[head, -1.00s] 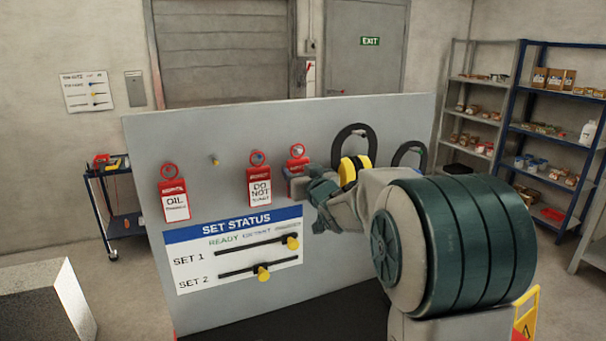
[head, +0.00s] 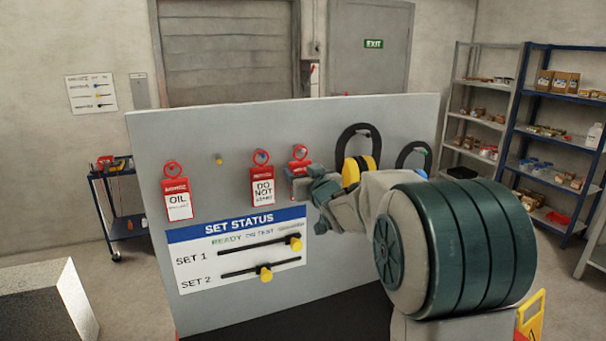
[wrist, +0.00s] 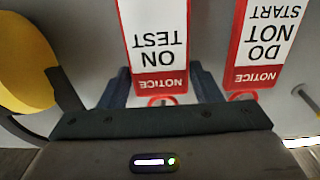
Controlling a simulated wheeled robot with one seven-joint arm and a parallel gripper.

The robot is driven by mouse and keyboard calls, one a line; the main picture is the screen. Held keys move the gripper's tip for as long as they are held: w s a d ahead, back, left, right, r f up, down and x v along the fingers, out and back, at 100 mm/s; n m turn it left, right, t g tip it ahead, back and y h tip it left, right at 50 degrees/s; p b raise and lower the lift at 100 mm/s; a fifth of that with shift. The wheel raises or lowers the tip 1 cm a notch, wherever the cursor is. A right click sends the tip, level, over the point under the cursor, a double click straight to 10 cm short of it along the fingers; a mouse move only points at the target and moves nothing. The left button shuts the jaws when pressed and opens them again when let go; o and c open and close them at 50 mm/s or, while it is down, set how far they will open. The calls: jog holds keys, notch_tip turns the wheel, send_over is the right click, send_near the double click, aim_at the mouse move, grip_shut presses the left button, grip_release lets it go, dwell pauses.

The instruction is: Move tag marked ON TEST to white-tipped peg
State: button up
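The ON TEST tag, white with a red border and red ring, hangs upside down in the wrist view (wrist: 158,45). In the head view its upper part (head: 300,166) shows at the board's right side, partly hidden by my gripper. My gripper (wrist: 160,82) has its two fingers apart, one on each side of the tag's NOTICE end; I see no clear grip on it. In the head view, my gripper (head: 298,182) is at the tag. I cannot make out a white-tipped peg; one bare peg (head: 218,159) looks yellowish.
The DO NOT START tag (head: 263,187) hangs close beside, and shows in the wrist view (wrist: 264,40). The OIL tag (head: 177,200) hangs at the far left. A yellow roll (head: 350,172) and black loops are to the right. The SET STATUS panel (head: 240,248) is below.

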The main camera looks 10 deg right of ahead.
jog(key=o, duration=0.3)
jog(key=shift+s, duration=0.1)
jog(key=s+d+b, duration=0.3)
jog(key=s+b, duration=0.1)
jog(key=s, duration=1)
jog(key=s+d+f+m+g+h, duration=0.25)
jog(key=s+f+g+h, duration=0.3)
jog(key=s+f, duration=0.4)
jog(key=s+a+f+g+y, duration=0.1)
jog(key=s+f+g, duration=0.3)
jog(key=s, duration=0.4)
jog(key=s+a+f+g+y, duration=0.1)
jog(key=s+a+f+g, duration=0.3)
jog(key=s, duration=0.4)
jog(key=shift+s+f, duration=0.3)
jog(key=shift+f, duration=0.55)
